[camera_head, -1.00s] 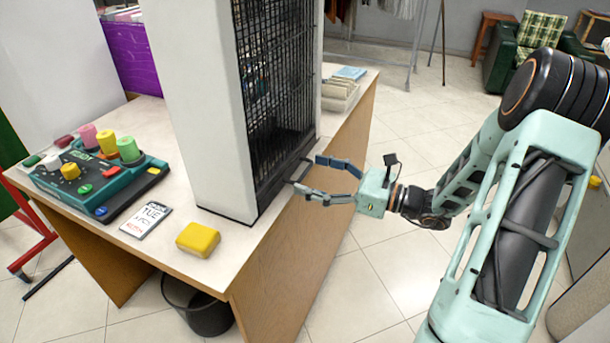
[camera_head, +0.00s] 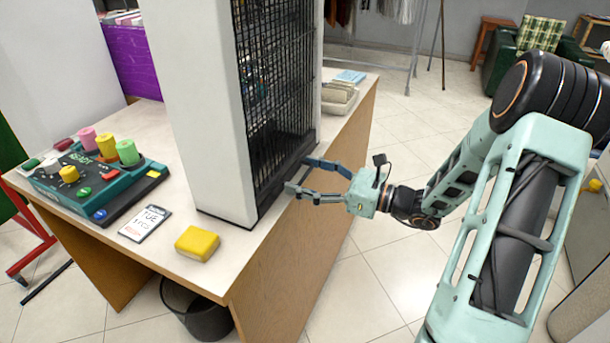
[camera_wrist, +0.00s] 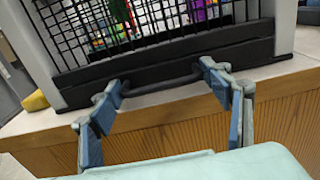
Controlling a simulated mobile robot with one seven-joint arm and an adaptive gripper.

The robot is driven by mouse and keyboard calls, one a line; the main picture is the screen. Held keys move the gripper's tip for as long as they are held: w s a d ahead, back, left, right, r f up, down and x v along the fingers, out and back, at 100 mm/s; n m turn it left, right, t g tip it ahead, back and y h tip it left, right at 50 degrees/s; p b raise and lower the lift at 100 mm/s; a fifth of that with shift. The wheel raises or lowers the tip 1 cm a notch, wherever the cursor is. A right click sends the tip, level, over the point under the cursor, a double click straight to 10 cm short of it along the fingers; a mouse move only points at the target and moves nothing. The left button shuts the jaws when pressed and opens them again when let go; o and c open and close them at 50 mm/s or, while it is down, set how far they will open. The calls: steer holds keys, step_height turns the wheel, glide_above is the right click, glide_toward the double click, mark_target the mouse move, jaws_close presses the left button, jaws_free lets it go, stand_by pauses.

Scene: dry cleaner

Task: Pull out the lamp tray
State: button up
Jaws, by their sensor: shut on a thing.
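The lamp tray (camera_wrist: 165,62) is a black, low front at the foot of a tall white cabinet with a black mesh front. In the head view the tray (camera_head: 284,172) sits at the cabinet's base, near the table edge. A dark bar handle (camera_wrist: 160,87) sticks out from it. My gripper (camera_wrist: 163,80) has one blue-padded finger at each end of this handle and is shut on it lengthwise. In the head view my gripper (camera_head: 297,174) reaches in from the right, and its fingertips largely hide the handle. The tray looks flush with the cabinet.
The cabinet (camera_head: 195,110) stands on a wood-sided table (camera_head: 290,265). A yellow sponge-like block (camera_head: 197,243), a date card (camera_head: 145,223) and a teal button panel (camera_head: 125,190) lie to its left. A dark bin (camera_head: 200,312) is below. The floor right of the table is clear.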

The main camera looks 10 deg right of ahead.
steer(key=p+v, duration=0.4)
steer(key=v, duration=0.8)
steer(key=shift+a, duration=0.15)
steer(key=o, duration=1.4)
steer(key=v, duration=1.2)
